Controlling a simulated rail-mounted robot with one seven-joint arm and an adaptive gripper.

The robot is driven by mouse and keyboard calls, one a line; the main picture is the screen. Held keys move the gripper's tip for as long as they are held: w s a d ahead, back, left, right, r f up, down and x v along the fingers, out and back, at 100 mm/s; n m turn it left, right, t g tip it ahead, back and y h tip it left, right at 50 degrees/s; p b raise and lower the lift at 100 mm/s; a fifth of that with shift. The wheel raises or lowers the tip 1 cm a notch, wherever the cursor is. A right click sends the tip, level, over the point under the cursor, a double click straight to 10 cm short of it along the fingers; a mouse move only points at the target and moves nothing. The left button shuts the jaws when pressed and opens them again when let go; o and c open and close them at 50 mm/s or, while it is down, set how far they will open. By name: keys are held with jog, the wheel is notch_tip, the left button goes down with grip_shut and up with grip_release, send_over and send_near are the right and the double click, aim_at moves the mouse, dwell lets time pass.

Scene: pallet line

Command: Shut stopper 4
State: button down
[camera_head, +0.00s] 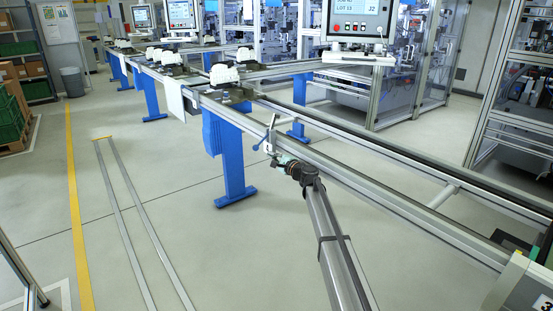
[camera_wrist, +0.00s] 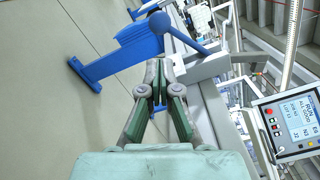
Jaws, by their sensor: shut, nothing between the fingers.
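A lever with a blue handle (camera_head: 259,144) and a grey upright part (camera_head: 272,126) sits on the near side of the conveyor rail, by the blue leg. It appears to be a stopper; no number on it is readable. My gripper (camera_head: 277,157) is just below and right of the lever, close to the rail. I cannot tell if they touch. In the wrist view, my gripper's fingers (camera_wrist: 163,70) are shut and empty. A blue bar (camera_wrist: 190,38) with a rounded end shows beyond the fingertips, probably the lever handle. The lever's pivot is not clear.
The conveyor rail (camera_head: 370,192) runs from back left to front right. A blue leg (camera_head: 233,160) stands under it, also in the wrist view (camera_wrist: 115,60). White parts on carriers (camera_head: 222,76) stand farther up the line. A screen panel (camera_wrist: 293,125) is at right.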

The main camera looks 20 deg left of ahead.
jog(key=x, duration=0.5)
jog(key=shift+w+a, duration=0.2)
jog(key=shift+a, duration=0.1)
jog(key=shift+d+r+p, duration=0.15)
jog(key=shift+p, duration=0.15)
